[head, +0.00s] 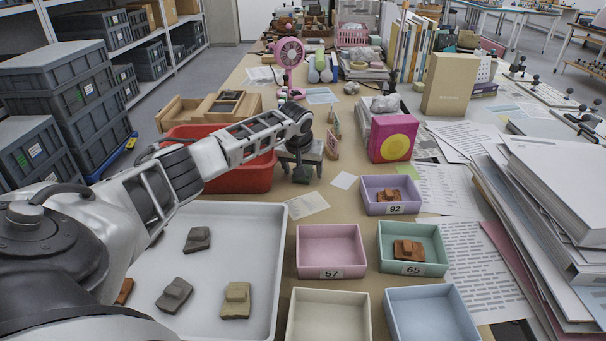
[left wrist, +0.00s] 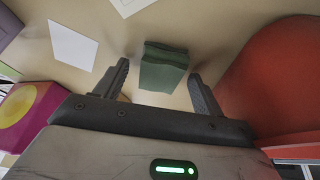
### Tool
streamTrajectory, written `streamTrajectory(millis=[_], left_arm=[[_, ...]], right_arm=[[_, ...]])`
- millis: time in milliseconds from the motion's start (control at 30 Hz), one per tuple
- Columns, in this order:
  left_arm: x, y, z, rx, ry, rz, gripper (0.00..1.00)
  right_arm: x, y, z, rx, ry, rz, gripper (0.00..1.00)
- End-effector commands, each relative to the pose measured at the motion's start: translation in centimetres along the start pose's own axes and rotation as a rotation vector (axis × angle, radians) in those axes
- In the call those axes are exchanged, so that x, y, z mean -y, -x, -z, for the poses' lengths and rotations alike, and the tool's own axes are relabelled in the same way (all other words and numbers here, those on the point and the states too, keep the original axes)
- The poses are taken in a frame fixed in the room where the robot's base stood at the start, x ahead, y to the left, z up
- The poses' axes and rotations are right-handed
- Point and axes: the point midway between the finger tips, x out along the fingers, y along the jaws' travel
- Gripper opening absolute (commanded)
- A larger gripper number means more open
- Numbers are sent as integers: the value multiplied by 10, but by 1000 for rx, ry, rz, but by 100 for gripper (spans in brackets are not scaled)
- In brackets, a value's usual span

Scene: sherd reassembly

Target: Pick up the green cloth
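The green cloth (left wrist: 163,68) is a small folded dark green block on the tan table in the left wrist view. My left gripper (left wrist: 159,74) is open, with one finger on each side of the cloth and a visible gap at both sides. In the head view my left gripper (head: 302,168) points down at the table just right of the red bin. There the cloth is mostly hidden by the gripper; a dark patch under it may be the cloth. My right gripper is not in view.
The red bin (head: 259,178) stands close left of the gripper. A magenta box with a yellow disc (head: 391,138) stands to its right. Nearer are small trays, including a purple one (head: 367,208), and a white tray (head: 262,250) with sherds.

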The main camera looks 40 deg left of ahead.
Motion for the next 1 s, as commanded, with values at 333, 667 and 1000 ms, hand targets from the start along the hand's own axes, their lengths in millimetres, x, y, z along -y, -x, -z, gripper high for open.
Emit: streamTrajectory(millis=[333,667,1000], left_arm=[[0,0,0,0,1,0,23],[0,13,6,-2,1,0,23],[12,76,0,-2,-2,2,23]], right_arm=[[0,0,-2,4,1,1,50],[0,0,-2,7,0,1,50],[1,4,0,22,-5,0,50]])
